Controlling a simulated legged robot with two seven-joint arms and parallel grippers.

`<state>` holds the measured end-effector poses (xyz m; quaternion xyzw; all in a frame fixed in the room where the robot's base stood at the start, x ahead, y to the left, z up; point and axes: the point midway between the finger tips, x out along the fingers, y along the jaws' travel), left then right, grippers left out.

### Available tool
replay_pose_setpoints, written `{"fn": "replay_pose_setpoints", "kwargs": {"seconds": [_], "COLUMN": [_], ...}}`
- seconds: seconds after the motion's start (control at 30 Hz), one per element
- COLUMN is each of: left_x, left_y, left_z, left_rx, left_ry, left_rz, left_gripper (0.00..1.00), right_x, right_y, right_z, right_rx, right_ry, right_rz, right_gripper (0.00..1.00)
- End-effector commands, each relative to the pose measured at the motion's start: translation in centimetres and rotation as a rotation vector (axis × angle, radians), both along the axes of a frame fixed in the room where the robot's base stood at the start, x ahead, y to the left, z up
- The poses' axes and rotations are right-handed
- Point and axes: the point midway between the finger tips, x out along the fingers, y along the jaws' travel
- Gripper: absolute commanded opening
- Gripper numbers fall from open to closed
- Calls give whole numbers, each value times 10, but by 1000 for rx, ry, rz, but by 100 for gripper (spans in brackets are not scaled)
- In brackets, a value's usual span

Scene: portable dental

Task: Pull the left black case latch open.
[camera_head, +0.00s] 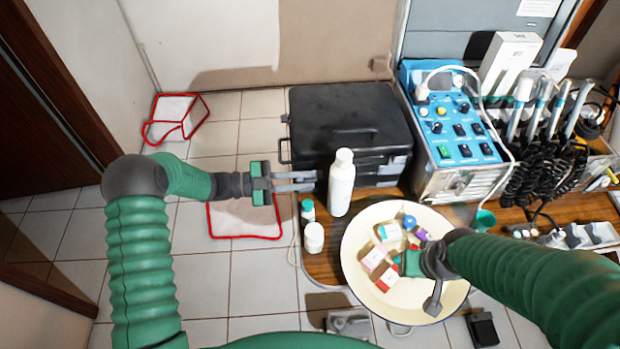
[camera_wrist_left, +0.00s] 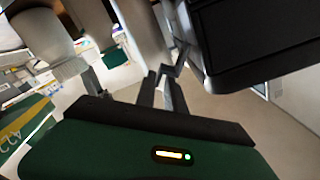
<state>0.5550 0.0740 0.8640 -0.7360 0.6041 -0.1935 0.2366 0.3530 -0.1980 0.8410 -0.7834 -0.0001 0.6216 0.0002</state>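The left latch cannot be made out; the fingers and the white bottle (camera_head: 341,185) cover that area. Whether the fingertips touch the case is unclear. My right gripper (camera_head: 434,285) hangs over the cream bowl; its finger opening is unclear.
The white bottle stands close to the left fingertips. The cream bowl (camera_head: 362,232) holds small boxes. A blue control unit (camera_head: 450,120) stands right of the case. Open tiled floor (camera_head: 262,285) lies left of the table.

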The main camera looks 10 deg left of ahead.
Motion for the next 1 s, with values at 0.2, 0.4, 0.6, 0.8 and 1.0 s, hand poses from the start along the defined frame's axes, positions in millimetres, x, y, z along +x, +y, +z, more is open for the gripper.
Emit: {"fn": "replay_pose_setpoints", "kwargs": {"seconds": [0.2,0.4,0.6,0.8,1.0], "left_x": [-11,-22,-27,-28,-28], "left_y": [63,117,143,146,146], "left_z": [-1,-2,-1,-1,-1], "left_rx": [2,1,0,0,0], "left_ry": [-1,0,1,1,1], "left_rz": [5,4,3,1,1], "left_gripper": [14,14,14,14,14], "right_x": [0,0,0,0,0], "right_y": [0,0,0,0,0], "right_z": [-2,-4,-5,-5,-5], "right_rx": [0,0,0,0,0], "right_ry": [0,0,0,0,0], "right_rz": [0,0,0,0,0], "right_gripper": [36,36,36,36,36]}}
